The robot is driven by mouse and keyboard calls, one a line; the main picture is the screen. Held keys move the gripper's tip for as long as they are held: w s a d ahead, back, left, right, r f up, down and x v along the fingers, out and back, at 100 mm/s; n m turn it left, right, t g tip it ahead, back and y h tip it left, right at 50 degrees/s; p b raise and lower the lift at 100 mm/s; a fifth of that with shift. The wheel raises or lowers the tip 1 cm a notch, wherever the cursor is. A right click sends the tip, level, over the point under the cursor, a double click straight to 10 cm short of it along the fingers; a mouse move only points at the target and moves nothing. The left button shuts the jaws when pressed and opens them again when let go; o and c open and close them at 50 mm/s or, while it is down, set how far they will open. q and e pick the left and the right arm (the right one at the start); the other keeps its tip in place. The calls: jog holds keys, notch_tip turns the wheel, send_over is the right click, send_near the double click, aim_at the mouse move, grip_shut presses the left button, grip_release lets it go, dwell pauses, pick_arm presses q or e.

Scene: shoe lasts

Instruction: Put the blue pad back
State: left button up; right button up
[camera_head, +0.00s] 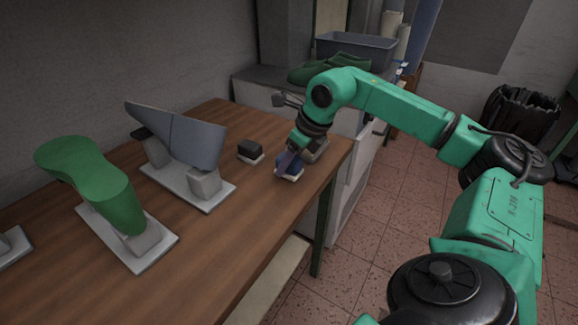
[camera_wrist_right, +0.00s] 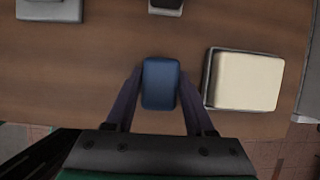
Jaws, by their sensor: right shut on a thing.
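The blue pad (camera_head: 289,163) is near the front edge of the wooden table at its far end, with a pale layer showing under it. In the right wrist view the blue pad (camera_wrist_right: 160,83) lies between the two fingers of my right gripper (camera_wrist_right: 160,100), which is shut on it. In the head view my right gripper (camera_head: 288,158) reaches down over the pad and partly hides it. I cannot tell whether the pad touches the table. My left gripper is not in view.
A cream block with a dark edge (camera_wrist_right: 245,81) sits just right of the pad in the wrist view. A black pad (camera_head: 250,150) on a pale base stands nearby. Grey (camera_head: 190,140) and green (camera_head: 95,180) lasts stand on plates. A grey bin (camera_head: 357,50) stands behind.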

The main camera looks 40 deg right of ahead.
jog(key=shift+f, duration=0.2)
jog(key=o, duration=0.8)
jog(key=shift+f, duration=0.1)
jog(key=shift+c, duration=0.2)
jog(key=o, duration=0.4)
jog(key=shift+r, duration=0.3)
jog(key=p+v, duration=0.1)
jog(key=v, duration=1)
jog(key=shift+s+r, duration=0.2)
jog(key=shift+r, duration=0.15)
